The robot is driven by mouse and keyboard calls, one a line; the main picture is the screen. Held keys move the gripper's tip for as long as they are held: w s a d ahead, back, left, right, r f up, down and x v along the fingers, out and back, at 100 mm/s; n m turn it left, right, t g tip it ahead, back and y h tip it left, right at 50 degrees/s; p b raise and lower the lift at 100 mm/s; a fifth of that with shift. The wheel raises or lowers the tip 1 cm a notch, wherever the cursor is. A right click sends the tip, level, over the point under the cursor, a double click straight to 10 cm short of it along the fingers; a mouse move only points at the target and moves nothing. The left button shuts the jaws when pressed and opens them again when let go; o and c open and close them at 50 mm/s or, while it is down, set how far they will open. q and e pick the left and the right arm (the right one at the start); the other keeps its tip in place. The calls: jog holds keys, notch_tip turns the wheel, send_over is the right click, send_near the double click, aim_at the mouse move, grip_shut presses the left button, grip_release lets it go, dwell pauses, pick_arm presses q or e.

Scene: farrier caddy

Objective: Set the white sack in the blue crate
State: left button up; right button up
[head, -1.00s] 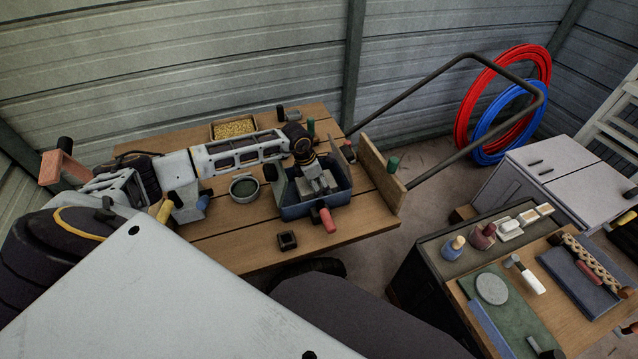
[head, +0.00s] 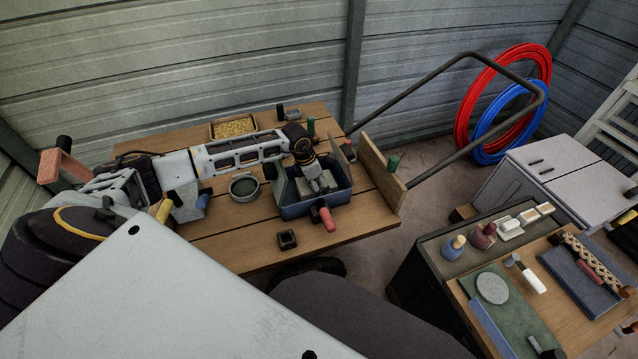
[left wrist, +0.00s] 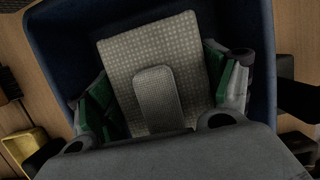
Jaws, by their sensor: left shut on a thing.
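The white sack (left wrist: 150,48), a pale block with a woven texture and a smaller raised piece on its near side, is inside the blue crate (left wrist: 262,35) in the left wrist view. My left gripper (left wrist: 160,98) is shut on it, with green finger pads on both sides. In the head view the blue crate (head: 300,211) stands on the wooden bench top, and my left gripper (head: 318,184) reaches down into it. Whether the sack touches the crate floor cannot be told. My right gripper is not in view.
A grey round bowl (head: 244,187) stands left of the crate. A tray of yellow grain (head: 233,127) is behind. A small dark square holder (head: 287,239) and a red-handled tool (head: 327,219) are at the front. A wooden board (head: 381,178) rises at the bench's right end.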

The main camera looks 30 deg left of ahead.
pick_arm(q)
jog(key=shift+f, duration=0.15)
jog(key=o, duration=1.6)
jog(key=shift+f, duration=0.1)
jog(key=shift+r, duration=0.2)
jog(key=shift+v, duration=5.85)
jog(key=shift+s, duration=0.1)
